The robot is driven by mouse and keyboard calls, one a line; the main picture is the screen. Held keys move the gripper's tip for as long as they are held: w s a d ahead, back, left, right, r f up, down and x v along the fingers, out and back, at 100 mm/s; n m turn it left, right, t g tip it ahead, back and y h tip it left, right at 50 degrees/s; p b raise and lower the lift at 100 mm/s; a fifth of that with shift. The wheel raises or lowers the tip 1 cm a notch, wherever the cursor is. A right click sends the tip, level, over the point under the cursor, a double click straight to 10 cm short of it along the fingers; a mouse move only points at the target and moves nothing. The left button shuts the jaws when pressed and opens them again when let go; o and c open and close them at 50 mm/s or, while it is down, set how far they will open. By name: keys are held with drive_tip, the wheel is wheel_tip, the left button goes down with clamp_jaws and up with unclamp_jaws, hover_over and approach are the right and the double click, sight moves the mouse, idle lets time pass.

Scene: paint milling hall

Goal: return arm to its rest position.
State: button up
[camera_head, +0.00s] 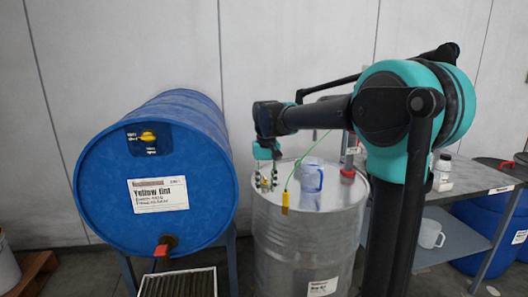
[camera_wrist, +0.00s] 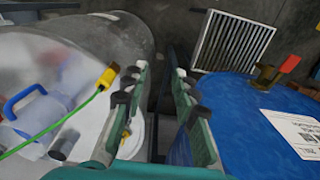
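My arm reaches out over the metal drum (camera_head: 305,235), bent at the teal joint. My gripper (camera_head: 266,180) hangs down at the drum's left rim, beside the blue drum. In the wrist view my gripper (camera_wrist: 160,92) has its two fingers spread apart, with nothing between them but the dark gap between the drums. The silver drum (camera_wrist: 115,35) lies to the left of the fingers and the blue drum (camera_wrist: 240,125) to the right.
A clear jug with a blue handle (camera_head: 311,175) and a yellow clip (camera_head: 285,200) on a green cable are on the metal drum. The blue drum (camera_head: 100,190) lies on a stand with a red-handled tap (camera_head: 161,250) above a grate (camera_head: 178,284). A grey shelf table (camera_head: 455,238) stands right.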

drive_tip(key=s+d+f+m+t, duration=0.2)
drive_tip(key=s+d+f+t, duration=0.2)
drive_tip(key=s+d+f, duration=1.4)
drive_tip(key=s+f, duration=0.3)
drive_tip(key=shift+s+d, duration=0.15)
drive_tip(key=shift+d, duration=0.05)
drive_tip(key=shift+o, duration=0.6)
drive_tip(key=shift+r, duration=0.1)
